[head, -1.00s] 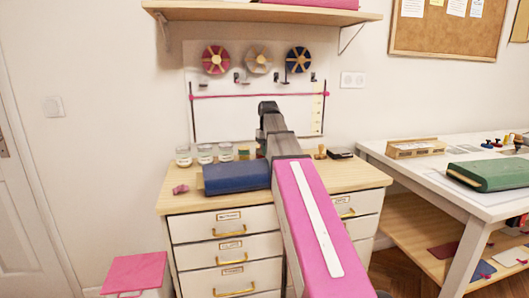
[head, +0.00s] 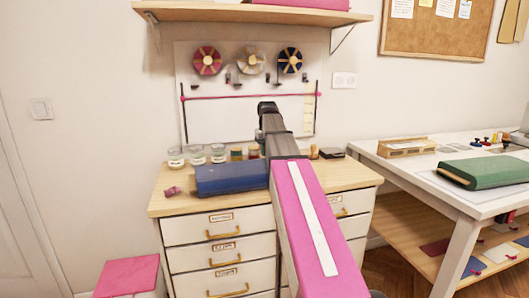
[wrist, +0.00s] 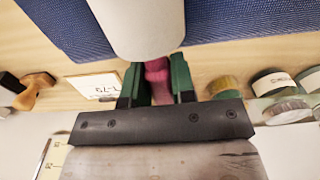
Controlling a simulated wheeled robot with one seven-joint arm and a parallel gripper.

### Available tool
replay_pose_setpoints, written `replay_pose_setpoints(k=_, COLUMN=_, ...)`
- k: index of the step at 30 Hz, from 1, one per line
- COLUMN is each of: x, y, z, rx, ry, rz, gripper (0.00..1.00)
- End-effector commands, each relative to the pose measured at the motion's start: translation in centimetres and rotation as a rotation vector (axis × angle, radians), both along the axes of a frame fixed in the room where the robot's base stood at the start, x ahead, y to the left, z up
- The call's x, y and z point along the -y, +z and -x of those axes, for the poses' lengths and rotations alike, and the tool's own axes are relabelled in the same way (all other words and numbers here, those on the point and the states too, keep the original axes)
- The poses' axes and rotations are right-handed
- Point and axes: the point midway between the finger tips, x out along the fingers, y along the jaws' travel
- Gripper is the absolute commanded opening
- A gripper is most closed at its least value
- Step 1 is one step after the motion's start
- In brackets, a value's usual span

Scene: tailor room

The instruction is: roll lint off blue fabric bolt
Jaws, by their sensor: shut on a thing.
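The blue fabric bolt (head: 232,179) lies on top of a wooden-topped drawer cabinet, left of my arm; its right end is behind the arm. In the wrist view the blue fabric (wrist: 240,20) fills the top. My gripper (wrist: 157,82), with green fingers, is shut on the pink handle of a lint roller (wrist: 143,25). The roller's white cylinder overlaps the blue fabric in that view; I cannot tell whether it touches it. My gripper and the roller are hidden behind my arm in the head view. No lint can be made out on the fabric.
Several jars (head: 197,154) stand behind the bolt, and a small pink item (head: 172,190) lies at its left. A white label card (wrist: 95,86) and a wooden-handled stamp (wrist: 35,91) show beside the gripper. A white table (head: 440,178) with a green bolt (head: 487,171) stands at right.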

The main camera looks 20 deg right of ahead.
Motion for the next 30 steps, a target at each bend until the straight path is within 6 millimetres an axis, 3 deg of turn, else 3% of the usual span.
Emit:
replay_pose_setpoints(k=8, x=0.1, y=0.0, z=0.0, rx=0.0, ry=0.0, rz=0.0, gripper=0.0)
replay_pose_setpoints(k=22, x=2.6, y=-0.1, z=-0.2, rx=0.001, ry=-0.001, rz=0.0, gripper=0.0)
replay_pose_setpoints(k=30, x=3.0, y=-0.1, z=-0.2, rx=0.001, ry=0.001, rz=0.0, gripper=0.0)
